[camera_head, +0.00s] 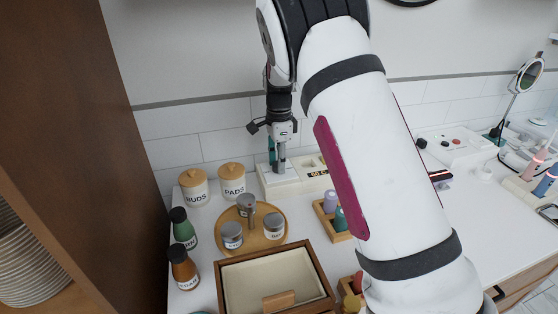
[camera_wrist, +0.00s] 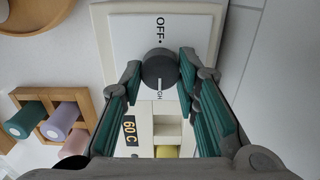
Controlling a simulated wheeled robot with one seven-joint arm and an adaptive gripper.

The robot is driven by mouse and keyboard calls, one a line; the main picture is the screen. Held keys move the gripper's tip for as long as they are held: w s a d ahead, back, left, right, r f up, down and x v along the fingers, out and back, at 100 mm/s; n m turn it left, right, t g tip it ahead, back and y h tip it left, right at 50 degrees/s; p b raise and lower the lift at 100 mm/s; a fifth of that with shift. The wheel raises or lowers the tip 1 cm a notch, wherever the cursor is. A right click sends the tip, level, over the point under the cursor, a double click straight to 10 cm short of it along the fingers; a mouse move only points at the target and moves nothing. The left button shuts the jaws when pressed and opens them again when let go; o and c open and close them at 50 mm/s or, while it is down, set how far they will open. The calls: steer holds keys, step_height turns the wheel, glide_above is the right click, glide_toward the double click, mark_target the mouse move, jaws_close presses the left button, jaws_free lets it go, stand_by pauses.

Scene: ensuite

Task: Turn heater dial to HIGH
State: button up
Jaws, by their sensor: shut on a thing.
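The heater (camera_head: 312,181) is a low white box against the back wall, with a "60 C" display. In the wrist view its white panel (camera_wrist: 130,38) carries "OFF" above the dial and a partly covered label ending in "GH" below it. The round dark grey heater dial (camera_wrist: 159,70) has a white pointer line facing down toward that lower label. My gripper (camera_wrist: 160,66) has its green-padded fingers on both sides of the dial, shut on it. In the head view my gripper (camera_head: 277,158) points down over the heater's left end, and the dial is hidden there.
BUDS (camera_head: 194,189) and PADS (camera_head: 232,184) jars stand left of the heater. A round wooden tray (camera_head: 270,235) with jars and a wooden-framed box (camera_head: 318,274) are in front. A small rack (camera_head: 325,222) with bottles is close by. Open counter (camera_head: 480,225) lies to the right.

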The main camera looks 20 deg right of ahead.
stand_by(0.5)
steer(key=o, duration=1.2)
steer(key=shift+c, duration=0.2)
step_height(320, 180, up, 12)
